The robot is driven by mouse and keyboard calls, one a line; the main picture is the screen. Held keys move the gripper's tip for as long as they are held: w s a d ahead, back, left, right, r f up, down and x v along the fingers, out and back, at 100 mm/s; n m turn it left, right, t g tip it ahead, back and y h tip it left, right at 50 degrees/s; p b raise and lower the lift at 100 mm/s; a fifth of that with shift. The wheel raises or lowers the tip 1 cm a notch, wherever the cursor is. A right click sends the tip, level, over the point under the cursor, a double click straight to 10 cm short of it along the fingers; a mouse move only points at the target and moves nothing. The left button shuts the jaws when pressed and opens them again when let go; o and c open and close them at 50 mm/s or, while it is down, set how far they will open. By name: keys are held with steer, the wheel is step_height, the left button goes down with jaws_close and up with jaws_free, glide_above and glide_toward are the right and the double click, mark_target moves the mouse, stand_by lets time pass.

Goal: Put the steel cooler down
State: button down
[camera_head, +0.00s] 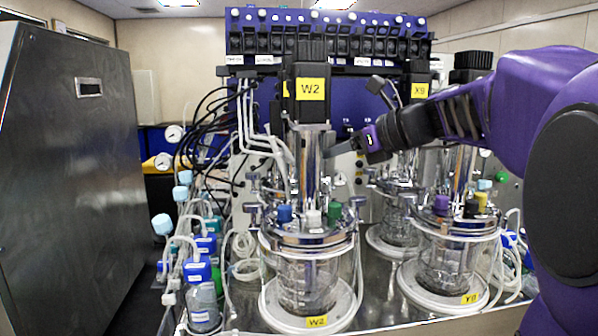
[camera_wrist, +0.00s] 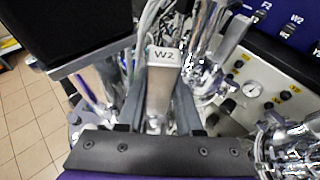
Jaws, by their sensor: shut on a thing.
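The steel cooler (camera_wrist: 160,92) is a slim, bright metal block with a white "W2" label at its top end. In the wrist view it stands between the two grey fingers of my gripper (camera_wrist: 160,106), which is shut on it. In the head view my gripper (camera_head: 346,147) reaches in from the right, just right of the W2 vessel's steel column and above its lid (camera_head: 307,234). The cooler is hard to tell from the shiny column there. Its lower end is hidden, so I cannot tell whether it touches the lid.
The black W2 motor (camera_head: 310,88) stands close left of my gripper. The Y9 vessel (camera_head: 447,255) is at the right, with another vessel (camera_head: 393,232) behind. Tubes and bottles (camera_head: 202,295) crowd the left side. A steel cabinet (camera_head: 70,180) stands far left. Free room is tight.

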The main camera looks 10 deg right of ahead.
steer(key=shift+w+f, duration=0.1)
steer(key=shift+f, duration=0.6)
steer(key=shift+r, duration=0.15)
steer(key=shift+f+b, duration=0.25)
steer(key=shift+b, duration=0.05)
steer(key=c, duration=0.8)
jaws_free()
steer(key=shift+c, duration=0.2)
steer(key=shift+r, duration=0.1)
